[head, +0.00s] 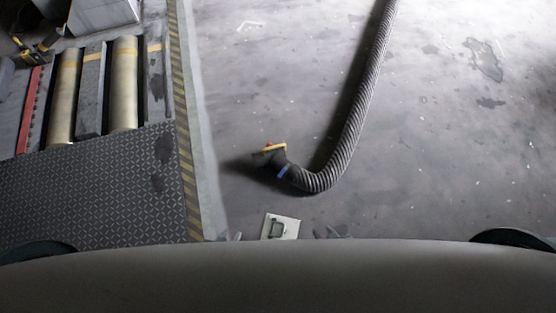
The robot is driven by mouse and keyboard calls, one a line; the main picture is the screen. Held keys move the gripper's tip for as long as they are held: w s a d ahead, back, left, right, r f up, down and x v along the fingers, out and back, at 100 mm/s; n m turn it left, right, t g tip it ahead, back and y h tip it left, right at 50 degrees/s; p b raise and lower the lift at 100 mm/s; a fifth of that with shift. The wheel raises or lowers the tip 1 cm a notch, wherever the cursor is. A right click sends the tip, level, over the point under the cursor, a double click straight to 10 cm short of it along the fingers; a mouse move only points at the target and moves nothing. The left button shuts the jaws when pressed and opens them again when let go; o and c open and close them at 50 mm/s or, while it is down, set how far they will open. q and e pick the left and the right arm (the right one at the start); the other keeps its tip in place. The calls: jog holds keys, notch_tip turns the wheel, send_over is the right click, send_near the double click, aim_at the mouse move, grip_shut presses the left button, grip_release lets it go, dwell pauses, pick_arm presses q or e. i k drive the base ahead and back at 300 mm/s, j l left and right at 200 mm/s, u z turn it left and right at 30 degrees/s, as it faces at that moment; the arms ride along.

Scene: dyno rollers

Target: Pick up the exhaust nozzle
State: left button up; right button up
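The exhaust nozzle (277,157) lies on the floor near the middle of the head view. It is dark, with a yellow rim, a small red part on top and a blue band where it joins the hose. Its mouth points to the upper left. The grey ribbed hose (352,130) curves from it to the right and up out of the picture. Just the tips of my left gripper (238,237) and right gripper (331,232) show above my own body at the bottom edge. Both are apart from the nozzle; whether they are open is unclear.
On the left are the dyno rollers (66,95) and a dark tread plate (110,185), edged by a yellow-and-black strip (183,120). A pale plate (281,227) with a dark fitting shows between my grippers. The floor (450,170) to the right is clear.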

aim_at(273, 158)
jog(key=l+u, duration=0.4)
jog(key=l, duration=0.9)
jog(key=i+l+u, duration=0.25)
jog(key=l, duration=0.3)
jog(key=i+l+u, duration=0.15)
jog(key=l, duration=0.15)
jog(key=i+l+u, duration=0.3)
jog(key=i+l, duration=0.2)
